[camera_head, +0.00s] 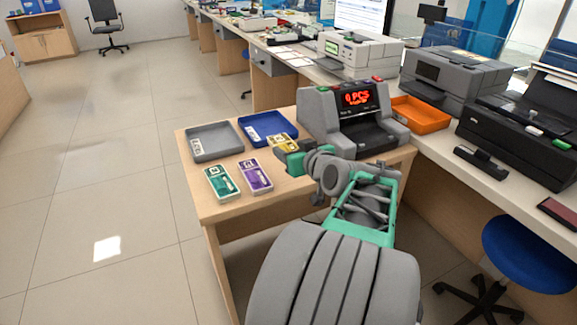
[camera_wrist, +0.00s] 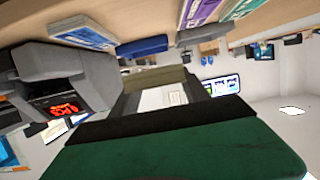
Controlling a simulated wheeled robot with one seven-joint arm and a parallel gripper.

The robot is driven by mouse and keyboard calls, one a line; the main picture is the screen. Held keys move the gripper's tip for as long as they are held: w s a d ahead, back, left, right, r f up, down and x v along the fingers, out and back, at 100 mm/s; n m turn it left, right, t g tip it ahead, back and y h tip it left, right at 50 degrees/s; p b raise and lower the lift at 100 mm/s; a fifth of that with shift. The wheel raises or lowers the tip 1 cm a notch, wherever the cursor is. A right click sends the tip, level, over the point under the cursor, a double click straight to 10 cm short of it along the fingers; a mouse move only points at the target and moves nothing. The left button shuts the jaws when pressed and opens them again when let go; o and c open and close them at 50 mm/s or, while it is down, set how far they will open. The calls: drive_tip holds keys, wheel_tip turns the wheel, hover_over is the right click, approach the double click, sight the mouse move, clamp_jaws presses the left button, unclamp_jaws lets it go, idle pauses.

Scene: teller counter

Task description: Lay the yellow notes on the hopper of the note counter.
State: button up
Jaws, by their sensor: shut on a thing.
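The note counter (camera_head: 372,137) is a grey machine with a red lit display, standing at the back right of the small wooden table. It also shows at the left of the wrist view (camera_wrist: 75,82). My gripper (camera_head: 287,146) is shut on the yellow notes (camera_head: 277,139), a small banded bundle, above the table just left of the counter's front. In the wrist view the olive-yellow bundle (camera_wrist: 154,79) with its white band sits between the dark finger pads. The bundle is partly hidden by the fingers.
Green notes (camera_head: 222,182) and purple notes (camera_head: 256,176) lie at the table's front left. A grey tray (camera_head: 225,151) and a blue tray (camera_head: 258,122) lie behind them. A blue-and-white bundle (camera_wrist: 85,33) shows in the wrist view. An orange tray (camera_head: 428,121) is right of the counter.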

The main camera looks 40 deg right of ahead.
drive_tip(key=w+d+f, duration=0.1)
drive_tip(key=f, duration=0.1)
drive_tip(key=w+d+f+b, duration=0.1)
drive_tip(key=f, duration=0.1)
drive_tip(key=w+d+f, duration=0.1)
drive_tip(key=w+f, duration=0.1)
drive_tip(key=shift+w, duration=0.1)
wheel_tip(320, 180, down, 3)
drive_tip(key=shift+w+d+f+b, duration=0.1)
drive_tip(key=shift+w+f+b, duration=0.1)
drive_tip(key=shift+b, duration=0.4)
drive_tip(key=shift+r, duration=0.1)
drive_tip(key=o, duration=1.4)
